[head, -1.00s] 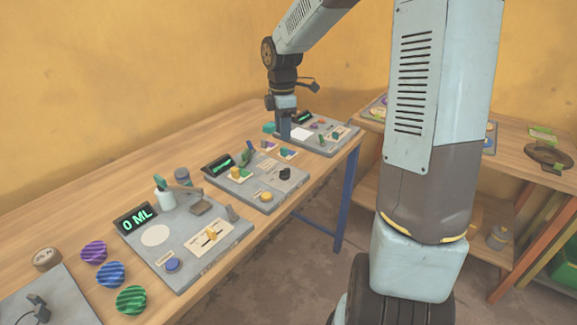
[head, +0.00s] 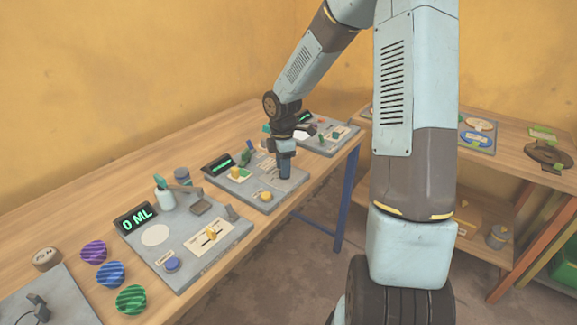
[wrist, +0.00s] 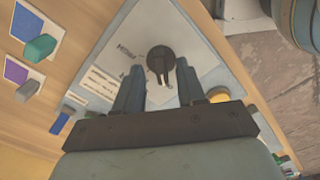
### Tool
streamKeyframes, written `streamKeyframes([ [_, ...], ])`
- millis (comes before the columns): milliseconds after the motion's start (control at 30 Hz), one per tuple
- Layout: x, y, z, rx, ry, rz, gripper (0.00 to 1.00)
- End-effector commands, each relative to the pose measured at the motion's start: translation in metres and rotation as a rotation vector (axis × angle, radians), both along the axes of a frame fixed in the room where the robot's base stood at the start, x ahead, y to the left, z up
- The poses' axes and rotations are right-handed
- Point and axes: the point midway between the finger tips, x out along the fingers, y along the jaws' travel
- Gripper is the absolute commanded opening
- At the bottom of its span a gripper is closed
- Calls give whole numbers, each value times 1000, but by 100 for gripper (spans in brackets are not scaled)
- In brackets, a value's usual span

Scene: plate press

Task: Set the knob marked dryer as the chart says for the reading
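A round black knob (wrist: 161,60) with a pale pointer mark sits on a white card (wrist: 112,72) on a grey panel in the wrist view. In the head view my gripper (head: 285,174) points down over the right part of the middle panel (head: 238,194) and hides the knob. That panel's dark display (head: 217,164) has green marks too small to read.
Yellow knobs (head: 265,196) share the middle panel. A nearer panel (head: 184,235) has a display reading 0 ML (head: 137,218). Striped purple, blue and green pieces (head: 130,299) stand at the front left. A far panel (head: 335,142) lies beyond my gripper.

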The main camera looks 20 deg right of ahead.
Motion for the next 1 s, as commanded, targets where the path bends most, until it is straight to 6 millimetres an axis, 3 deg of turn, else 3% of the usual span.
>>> streamKeyframes([
  [367,0,-1,-5,1,0,-1,39],
  [767,0,-1,-4,0,-1,-1,1],
  [933,1,-1,-4,1,-2,-2,0],
  [967,1,-31,-3,0,-4,-15,0],
  [1000,1,-17,-4,0,-3,-6,0],
])
